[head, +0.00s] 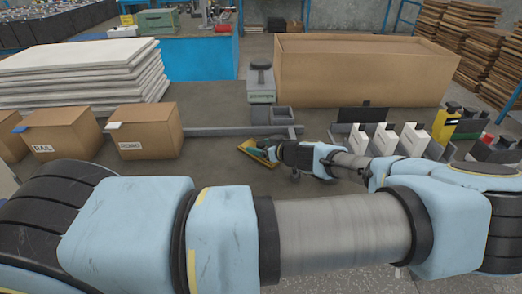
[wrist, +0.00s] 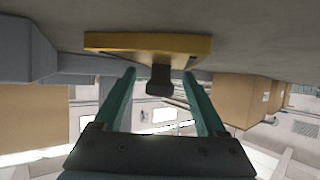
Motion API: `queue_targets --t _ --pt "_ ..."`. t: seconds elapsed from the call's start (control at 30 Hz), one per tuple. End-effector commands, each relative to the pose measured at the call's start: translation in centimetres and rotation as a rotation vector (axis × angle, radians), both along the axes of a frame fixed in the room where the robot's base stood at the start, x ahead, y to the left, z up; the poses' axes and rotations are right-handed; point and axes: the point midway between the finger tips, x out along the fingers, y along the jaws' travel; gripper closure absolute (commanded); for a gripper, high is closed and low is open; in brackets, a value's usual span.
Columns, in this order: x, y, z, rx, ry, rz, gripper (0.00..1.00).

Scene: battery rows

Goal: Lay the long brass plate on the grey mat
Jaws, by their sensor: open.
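The brass plate (wrist: 110,42) lies across the upper middle of the wrist view, flat against the grey surface, with a dark knob (wrist: 160,80) standing out from it. In the head view the plate (head: 256,154) shows as a small yellow piece, partly hidden by my gripper (head: 262,146). My gripper (wrist: 159,74) is open, its two green fingers on either side of the knob. I cannot tell whether either finger touches it. I cannot pick out the grey mat in either view.
Cardboard boxes (head: 68,137) stand left of the plate, below a stack of white sheets (head: 75,72). A large carton (head: 360,72) and a grey stand (head: 261,85) are behind. A grey bar (head: 225,131) lies just beyond. White blocks (head: 385,140) stand right.

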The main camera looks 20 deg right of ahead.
Motion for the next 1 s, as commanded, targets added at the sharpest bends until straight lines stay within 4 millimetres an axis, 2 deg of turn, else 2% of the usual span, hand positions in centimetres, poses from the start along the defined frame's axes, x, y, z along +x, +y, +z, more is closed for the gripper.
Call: queue_targets --t 0.13,0.77,1.0 --pt "-0.03 -0.02 -0.03 0.0 0.0 0.0 0.27" --pt "-0.06 -0.02 0.01 0.0 0.0 0.0 0.98" --pt "-0.05 -0.03 0.02 0.0 0.0 0.0 1.0"
